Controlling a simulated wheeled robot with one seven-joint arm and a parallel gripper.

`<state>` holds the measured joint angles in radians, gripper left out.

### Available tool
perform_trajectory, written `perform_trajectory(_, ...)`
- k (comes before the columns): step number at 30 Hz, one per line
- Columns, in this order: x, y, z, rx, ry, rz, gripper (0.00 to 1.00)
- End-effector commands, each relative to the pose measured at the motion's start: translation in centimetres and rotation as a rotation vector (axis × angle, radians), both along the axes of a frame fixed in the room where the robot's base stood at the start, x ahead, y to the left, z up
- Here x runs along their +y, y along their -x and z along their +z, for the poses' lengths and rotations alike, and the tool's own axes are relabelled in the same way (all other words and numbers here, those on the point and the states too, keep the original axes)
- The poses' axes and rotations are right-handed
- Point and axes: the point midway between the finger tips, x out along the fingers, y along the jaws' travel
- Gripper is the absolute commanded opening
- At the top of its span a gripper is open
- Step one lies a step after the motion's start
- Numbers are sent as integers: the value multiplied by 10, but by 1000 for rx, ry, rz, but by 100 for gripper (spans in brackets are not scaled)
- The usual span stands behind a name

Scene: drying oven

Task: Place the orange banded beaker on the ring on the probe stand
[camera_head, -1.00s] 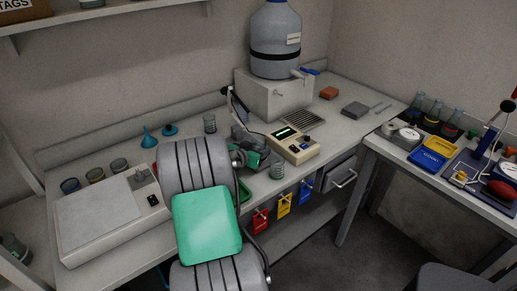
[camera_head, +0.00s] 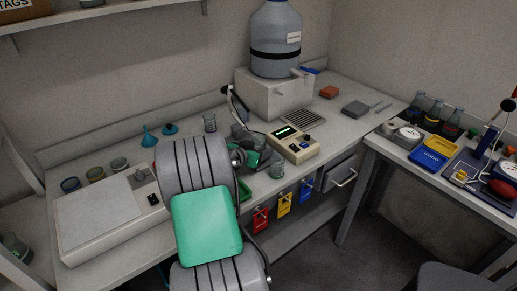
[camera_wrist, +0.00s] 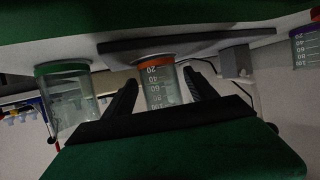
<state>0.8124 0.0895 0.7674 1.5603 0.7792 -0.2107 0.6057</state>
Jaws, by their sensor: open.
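The orange banded beaker (camera_wrist: 160,86) is clear with white marks. In the wrist view, which is upside down, it stands between the two dark fingers of my gripper (camera_wrist: 160,78), with visible gaps beside it. Its orange-banded base meets a dark grey plate (camera_wrist: 118,47), apparently the probe stand's base. The ring under the beaker cannot be made out. In the head view my gripper (camera_head: 247,157) is at the probe stand (camera_head: 243,134), and the orange banded beaker is hidden there. The stand's dark probe arm (camera_head: 235,100) rises behind my gripper.
A green banded beaker (camera_wrist: 67,98) stands close to one side of my gripper. A purple banded beaker (camera_wrist: 306,48) is farther off on the other side. A beige meter (camera_head: 293,146) stands right of the stand, and a white balance (camera_head: 100,220) is at left.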

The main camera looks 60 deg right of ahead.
Motion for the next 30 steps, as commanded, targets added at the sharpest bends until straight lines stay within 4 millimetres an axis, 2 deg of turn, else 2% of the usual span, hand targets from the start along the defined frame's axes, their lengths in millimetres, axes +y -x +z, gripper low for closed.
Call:
perform_trajectory(9,73,-8,29,-2,2,7,66)
perform_trajectory(12,91,-9,37,-2,2,5,66)
perform_trajectory(17,105,-9,43,-1,1,2,66)
perform_trajectory(26,107,-10,43,0,-4,5,66)
perform_trajectory(29,123,-26,42,4,-62,54,66)
perform_trajectory(30,137,-38,41,11,-110,98,66)
